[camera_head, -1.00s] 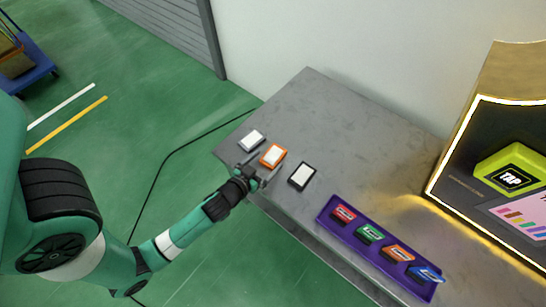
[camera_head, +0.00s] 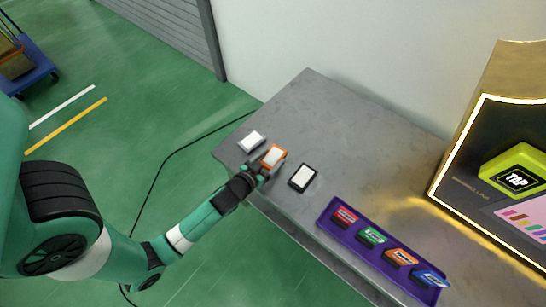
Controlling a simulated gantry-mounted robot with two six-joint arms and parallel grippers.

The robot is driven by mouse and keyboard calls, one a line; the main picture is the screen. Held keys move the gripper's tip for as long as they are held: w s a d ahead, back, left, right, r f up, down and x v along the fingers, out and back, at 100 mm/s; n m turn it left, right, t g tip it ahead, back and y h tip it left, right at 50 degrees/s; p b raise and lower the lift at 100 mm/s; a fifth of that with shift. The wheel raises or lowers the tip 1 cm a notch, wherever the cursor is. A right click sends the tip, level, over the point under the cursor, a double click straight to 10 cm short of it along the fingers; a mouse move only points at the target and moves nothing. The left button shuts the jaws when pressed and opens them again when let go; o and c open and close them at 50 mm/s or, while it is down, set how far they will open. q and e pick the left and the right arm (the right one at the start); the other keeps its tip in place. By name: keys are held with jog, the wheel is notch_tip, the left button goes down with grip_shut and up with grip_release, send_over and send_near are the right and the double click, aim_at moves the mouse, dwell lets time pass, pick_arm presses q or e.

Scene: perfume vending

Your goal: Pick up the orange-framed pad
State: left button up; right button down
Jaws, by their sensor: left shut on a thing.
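The orange-framed pad (camera_head: 274,156) has a white face and is at the left part of the grey table, between a white-grey pad and a black-framed pad. My left gripper (camera_head: 266,164) reaches in from the lower left and is shut on the orange-framed pad, its fingers at the pad's near sides. I cannot tell whether the pad is clear of the tabletop. My right gripper is not in view.
A white-grey pad (camera_head: 251,141) lies left of the gripper and a black-framed pad (camera_head: 302,177) lies to its right, both close. A purple tray (camera_head: 330,220) holds several coloured boxes. A lit display with a green TAP pad (camera_head: 518,172) stands at right. The table's back is clear.

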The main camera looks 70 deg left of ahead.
pick_arm(q)
jog(key=shift+r, duration=0.1)
jog(key=shift+r+p, duration=0.3)
jog(key=shift+p, duration=0.1)
notch_tip(320, 180, up, 2)
jog(key=shift+r+p, duration=0.1)
jog(key=shift+p, duration=0.85)
jog(key=w+d+r+p, duration=0.3)
jog(key=d+r, duration=0.5)
jog(key=d, duration=0.1)
jog(key=shift+r+p, duration=0.2)
jog(key=shift+p, duration=0.1)
jog(key=d+p, duration=0.1)
jog(key=p, duration=0.1)
jog(key=d+r+p, duration=0.1)
jog(key=p, duration=0.1)
jog(key=w+d+r+p, duration=0.1)
jog(key=p, duration=0.1)
jog(key=shift+d, duration=0.2)
jog(key=shift+w+d+f+p, duration=0.2)
jog(key=shift+d+p, duration=0.3)
jog(key=shift+p, duration=0.05)
